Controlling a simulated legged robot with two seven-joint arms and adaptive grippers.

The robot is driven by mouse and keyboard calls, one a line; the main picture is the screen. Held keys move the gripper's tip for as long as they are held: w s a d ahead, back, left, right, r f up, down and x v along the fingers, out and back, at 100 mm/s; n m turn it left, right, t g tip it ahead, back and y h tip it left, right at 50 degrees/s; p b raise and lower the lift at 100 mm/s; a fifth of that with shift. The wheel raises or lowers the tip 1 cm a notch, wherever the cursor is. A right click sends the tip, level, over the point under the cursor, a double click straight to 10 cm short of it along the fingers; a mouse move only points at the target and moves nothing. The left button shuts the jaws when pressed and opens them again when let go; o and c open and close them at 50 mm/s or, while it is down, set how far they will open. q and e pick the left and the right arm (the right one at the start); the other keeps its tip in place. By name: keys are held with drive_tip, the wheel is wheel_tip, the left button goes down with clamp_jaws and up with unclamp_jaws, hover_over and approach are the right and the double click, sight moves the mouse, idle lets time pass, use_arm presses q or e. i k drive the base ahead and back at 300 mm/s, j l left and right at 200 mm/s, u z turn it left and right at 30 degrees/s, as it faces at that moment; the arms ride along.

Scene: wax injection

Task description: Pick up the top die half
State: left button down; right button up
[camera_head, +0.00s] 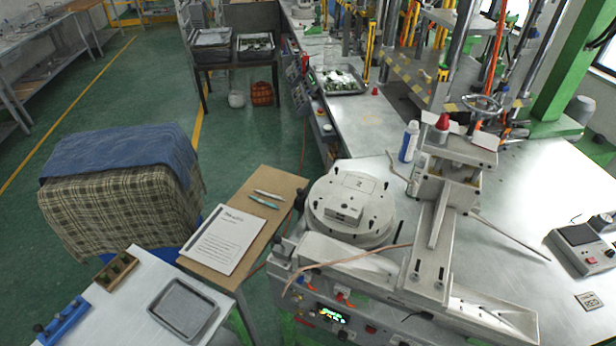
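A round, pale grey die (322,192) sits on the wax injection machine, right of the picture's centre. Its upper face has several dark holes, a marked plate and a small raised block (343,213). The die looks closed, and I cannot clearly make out the seam between its top half and what lies below. Nothing grips it. Neither of my grippers is in view.
A metal arm of the machine (437,235) stands right of the die. Bottles (408,142) stand behind it. A brown board with a paper (223,240) lies to the left. An empty grey tray (183,309) is at the front left. A cloth-covered chair (120,190) stands further left.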

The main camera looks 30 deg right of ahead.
sight(340, 207)
drive_tip(key=z, duration=1)
